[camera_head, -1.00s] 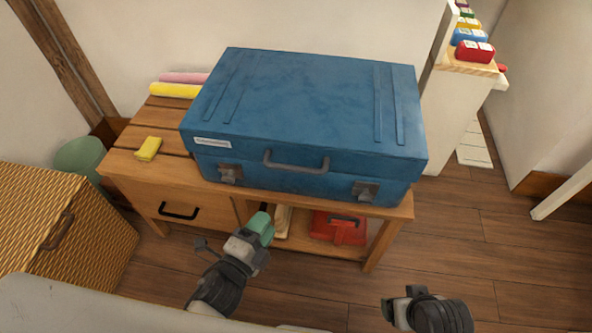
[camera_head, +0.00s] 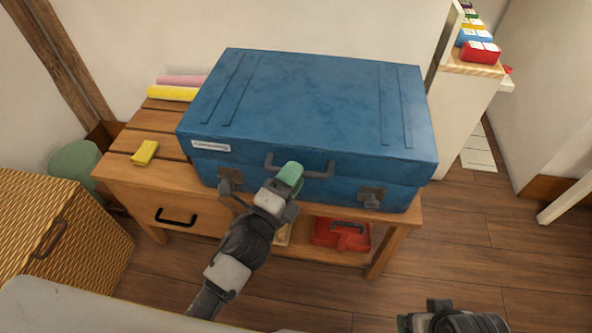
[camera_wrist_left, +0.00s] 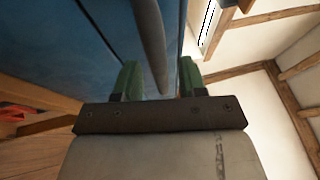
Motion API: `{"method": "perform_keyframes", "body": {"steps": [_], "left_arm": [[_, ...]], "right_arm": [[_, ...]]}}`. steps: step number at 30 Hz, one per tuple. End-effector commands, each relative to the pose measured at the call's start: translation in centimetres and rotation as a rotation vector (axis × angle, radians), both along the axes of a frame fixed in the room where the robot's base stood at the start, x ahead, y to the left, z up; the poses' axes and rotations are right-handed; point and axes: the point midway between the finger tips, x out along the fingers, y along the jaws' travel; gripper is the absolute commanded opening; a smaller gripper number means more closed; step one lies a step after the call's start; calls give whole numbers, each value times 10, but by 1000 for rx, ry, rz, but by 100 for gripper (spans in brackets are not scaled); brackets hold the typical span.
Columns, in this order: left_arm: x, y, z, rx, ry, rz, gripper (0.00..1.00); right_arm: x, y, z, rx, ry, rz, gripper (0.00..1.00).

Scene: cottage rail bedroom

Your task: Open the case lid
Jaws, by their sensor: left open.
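A blue case (camera_head: 310,105) lies flat on a slatted wooden bench, its lid shut. A dark handle (camera_head: 318,174) is on its front face, with a metal latch (camera_head: 230,178) to the left and another latch (camera_head: 371,196) to the right. My left gripper (camera_head: 290,178) is at the front of the case, by the handle. In the left wrist view its green fingers (camera_wrist_left: 158,80) are open, with the handle bar (camera_wrist_left: 152,45) between them; whether they touch it is unclear. My right gripper (camera_head: 440,312) is low at the right, partly cut off, away from the case.
The bench (camera_head: 130,175) also holds a yellow block (camera_head: 145,152) and pink and yellow rolls (camera_head: 173,93). A red box (camera_head: 342,235) sits on its lower shelf. A wicker chest (camera_head: 60,235) stands at left.

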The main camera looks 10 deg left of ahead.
Motion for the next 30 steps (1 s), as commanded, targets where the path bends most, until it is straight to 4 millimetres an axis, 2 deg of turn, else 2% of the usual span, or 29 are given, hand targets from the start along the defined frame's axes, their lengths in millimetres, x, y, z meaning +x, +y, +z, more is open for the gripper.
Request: {"method": "perform_keyframes", "body": {"steps": [5,13,14,21,22,30], "left_arm": [[11,-5,2,-1,0,0,41],[12,-6,2,-1,2,0,41],[12,-6,2,-1,2,0,40],[12,-5,2,-1,2,0,3],[12,-5,2,-1,2,0,0],[12,-5,3,-1,2,0,0]], "right_arm": [[0,0,0,0,2,0,82],[0,0,0,0,3,0,82],[0,0,0,0,3,0,82],[0,0,0,0,2,0,82],[0,0,0,0,2,0,82],[0,0,0,0,2,0,82]]}}
